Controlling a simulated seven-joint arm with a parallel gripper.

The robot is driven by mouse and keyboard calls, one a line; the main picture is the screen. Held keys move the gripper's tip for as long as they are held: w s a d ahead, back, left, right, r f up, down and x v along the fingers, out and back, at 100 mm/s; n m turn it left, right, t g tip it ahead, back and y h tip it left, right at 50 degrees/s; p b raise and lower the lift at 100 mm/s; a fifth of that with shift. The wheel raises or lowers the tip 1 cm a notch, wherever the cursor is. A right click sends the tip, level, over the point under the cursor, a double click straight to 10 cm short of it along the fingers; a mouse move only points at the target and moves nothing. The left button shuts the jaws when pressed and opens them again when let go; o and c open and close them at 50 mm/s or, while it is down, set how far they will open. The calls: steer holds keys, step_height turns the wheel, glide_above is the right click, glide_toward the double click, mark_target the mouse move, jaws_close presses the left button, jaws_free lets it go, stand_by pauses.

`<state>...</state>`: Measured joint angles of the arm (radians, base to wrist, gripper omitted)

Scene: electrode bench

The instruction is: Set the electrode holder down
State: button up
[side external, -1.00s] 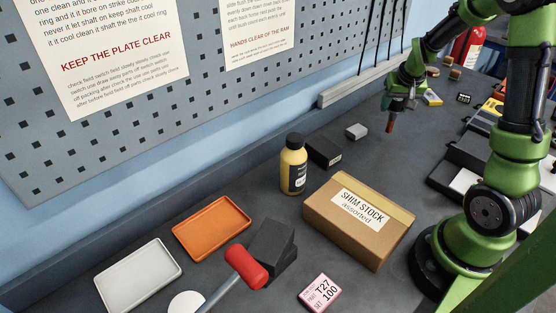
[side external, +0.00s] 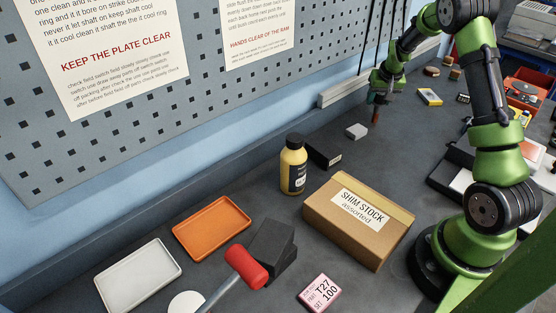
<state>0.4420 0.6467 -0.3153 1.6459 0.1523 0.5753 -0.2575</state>
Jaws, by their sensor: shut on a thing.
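My gripper (side external: 379,97) is at the back of the bench, in front of the grey ledge along the wall. It is shut on the electrode holder (side external: 376,115), a small piece whose reddish-brown lower end points down below the jaws. The upper part of the holder is hidden by the gripper. The holder looks upright or nearly so. I cannot tell whether its lower end touches the bench (side external: 420,135) or hangs just above it.
A small grey block (side external: 356,131), a black box (side external: 324,153) and a yellow bottle (side external: 293,165) stand nearer the camera. A cardboard box (side external: 325,218) is in front. A yellow-and-white block (side external: 429,97) lies right of the gripper. Bare bench lies between.

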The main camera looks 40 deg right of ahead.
steer(key=shift+f, duration=0.15)
steer(key=o, duration=1.2)
steer(key=shift+o, duration=0.2)
